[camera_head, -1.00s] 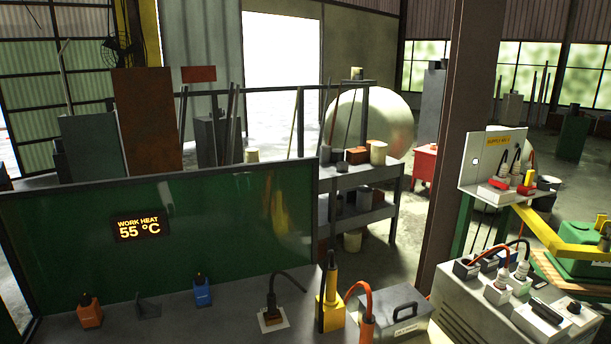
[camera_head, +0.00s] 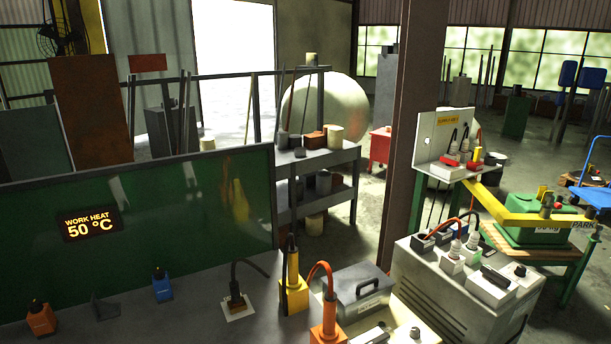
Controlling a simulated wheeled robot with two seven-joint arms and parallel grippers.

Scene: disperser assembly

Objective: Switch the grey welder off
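What looks like the grey welder is the large grey cabinet (camera_head: 425,291) with side vents at the lower right of the head view. On its top are white blocks, one with a black bar-like part (camera_head: 495,278) and one with a small dark knob (camera_head: 520,270). Pale plugs (camera_head: 472,240) with red and black cables also stand on top. I cannot tell which part is its switch, or whether it is on or off. Neither of my grippers shows.
A green screen reading "WORK HEAT 50 °C" (camera_head: 90,223) stands behind the bench (camera_head: 190,320). A brown post (camera_head: 405,130) rises behind the cabinet.

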